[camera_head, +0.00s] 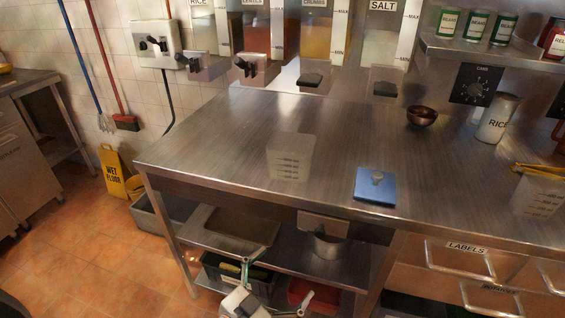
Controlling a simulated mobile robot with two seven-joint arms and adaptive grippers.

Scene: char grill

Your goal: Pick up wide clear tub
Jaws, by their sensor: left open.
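A clear, squarish tub (290,157) with dark measuring marks stands upright on the steel counter (225,135), left of a blue square (375,187) with a small grey knob-like piece on it. A second clear container (537,195) with similar marks and something yellow at its top stands at the right edge. I cannot tell for certain which is the wider. My left gripper (286,272) is at the bottom, in front of the counter and lower than its top. Its fingers are spread and empty, apart from both tubs. My right gripper is not in view.
Wall dispensers (312,30) hang over the counter's back. A brown bowl (422,115) and a rice canister (497,118) stand at the back right. A metal pot (328,246) sits on the lower shelf. The counter around the left tub is clear.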

